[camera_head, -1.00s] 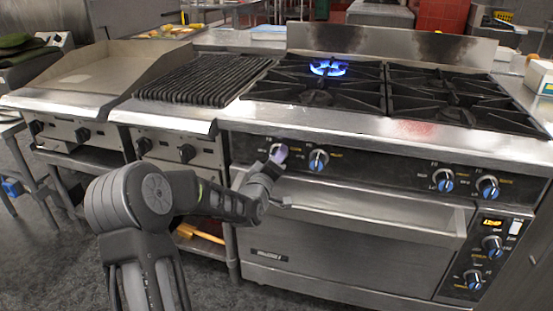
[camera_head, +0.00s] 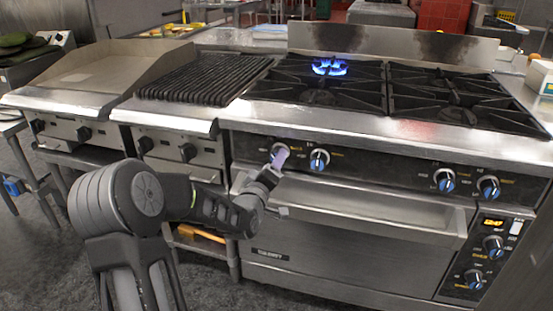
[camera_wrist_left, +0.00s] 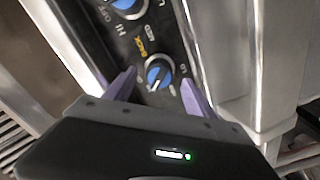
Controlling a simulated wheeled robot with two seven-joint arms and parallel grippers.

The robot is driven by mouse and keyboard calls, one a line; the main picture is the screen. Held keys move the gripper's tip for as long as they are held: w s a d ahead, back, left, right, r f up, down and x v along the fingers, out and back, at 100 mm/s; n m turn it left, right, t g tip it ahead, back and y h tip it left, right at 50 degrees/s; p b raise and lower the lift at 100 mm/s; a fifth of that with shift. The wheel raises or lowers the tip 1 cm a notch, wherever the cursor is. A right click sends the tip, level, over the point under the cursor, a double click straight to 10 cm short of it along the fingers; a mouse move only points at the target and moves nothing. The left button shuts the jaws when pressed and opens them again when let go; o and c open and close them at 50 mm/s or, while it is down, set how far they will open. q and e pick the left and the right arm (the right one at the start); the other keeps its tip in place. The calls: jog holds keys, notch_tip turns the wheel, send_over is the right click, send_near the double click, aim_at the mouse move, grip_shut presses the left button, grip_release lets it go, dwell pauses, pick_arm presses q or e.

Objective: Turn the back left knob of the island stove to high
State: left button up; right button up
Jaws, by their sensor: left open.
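The island stove (camera_head: 340,130) has a row of knobs on its dark front panel. The leftmost knob (camera_head: 281,147), blue and silver, is partly hidden by my left gripper (camera_head: 279,160). In the left wrist view a blue knob (camera_wrist_left: 158,74) beside a yellow "BACK" label shows between the open purple fingers of my left gripper (camera_wrist_left: 158,78). A gap shows on both sides of the knob. A second knob (camera_head: 319,159) is just right of it. A blue flame (camera_head: 329,67) burns on the back left burner. My right gripper is out of view.
More knobs (camera_head: 444,180) sit further right. A ribbed grill (camera_head: 205,77) and flat griddle (camera_head: 95,75) stand to the left. Open floor lies in front.

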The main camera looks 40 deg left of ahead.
pick_arm(q)
jog(key=shift+v, duration=1.85)
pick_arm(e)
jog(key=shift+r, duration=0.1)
